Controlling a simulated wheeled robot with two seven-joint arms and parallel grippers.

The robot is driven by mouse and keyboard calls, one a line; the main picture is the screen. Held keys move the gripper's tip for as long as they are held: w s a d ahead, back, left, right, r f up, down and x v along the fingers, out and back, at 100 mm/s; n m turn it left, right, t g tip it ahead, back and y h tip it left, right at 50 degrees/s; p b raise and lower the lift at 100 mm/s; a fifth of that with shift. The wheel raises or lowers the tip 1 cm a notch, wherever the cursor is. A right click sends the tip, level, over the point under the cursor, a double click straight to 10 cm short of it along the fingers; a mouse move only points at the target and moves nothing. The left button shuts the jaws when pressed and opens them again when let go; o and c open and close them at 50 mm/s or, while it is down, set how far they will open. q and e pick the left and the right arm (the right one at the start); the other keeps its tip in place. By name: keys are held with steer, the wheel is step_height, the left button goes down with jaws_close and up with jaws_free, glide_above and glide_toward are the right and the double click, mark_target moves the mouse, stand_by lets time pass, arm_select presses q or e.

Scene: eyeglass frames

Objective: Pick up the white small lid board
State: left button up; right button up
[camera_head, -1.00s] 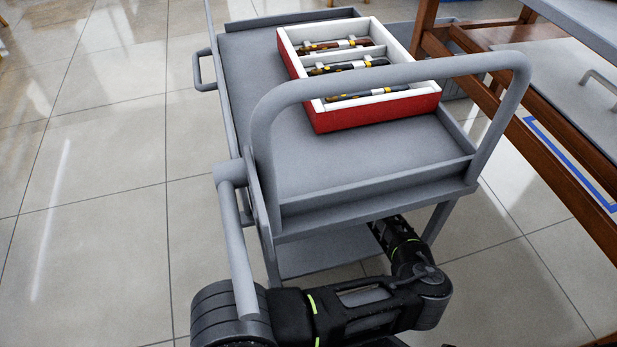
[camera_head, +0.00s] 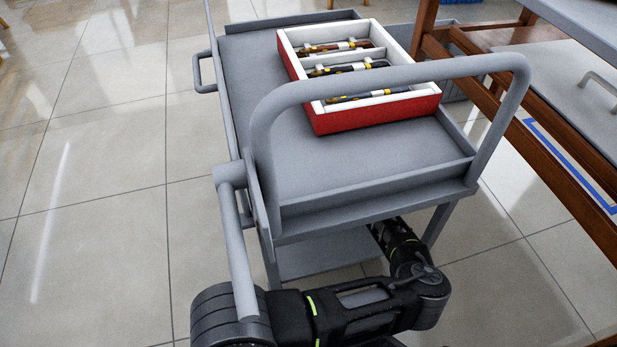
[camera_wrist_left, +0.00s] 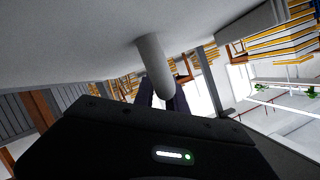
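A pale grey-white flat board (camera_head: 545,75) with a grey bar handle (camera_head: 602,84) lies on the wooden frame at the right in the head view. I cannot tell whether it is the small lid board. My left arm crosses the bottom of the head view and reaches under the cart, so its gripper is hidden there. In the left wrist view my left gripper (camera_wrist_left: 163,95) shows dark fingers beyond its black body. A grey round bar (camera_wrist_left: 153,65) overlaps the gap between them, and contact is unclear. My right gripper is not in view.
A grey cart (camera_head: 350,165) with a raised push handle stands in front of me. On it sits a red-sided white box (camera_head: 375,112) holding several eyeglass frames. A brown wooden frame (camera_head: 560,150) stands close at the right. Tiled floor on the left is clear.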

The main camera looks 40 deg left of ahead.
arm_select(q)
jaws_close()
stand_by(0.5)
steer(key=shift+r, duration=0.1)
stand_by(0.6)
steer(key=shift+r+p, duration=0.45)
steer(key=shift+r, duration=0.4)
step_height(320, 180, up, 2)
steer(key=shift+d+r+p, duration=0.1)
steer(key=shift+p, duration=0.3)
steer(key=s+d, duration=0.2)
steer(key=d, duration=0.3)
steer(key=s+d, duration=0.2)
steer(key=d, duration=0.4)
steer(key=s+d, duration=0.2)
steer(key=d, duration=0.3)
steer(key=shift+s+d+f, duration=0.25)
steer(key=shift+s+f, duration=0.05)
steer(key=shift+s, duration=0.05)
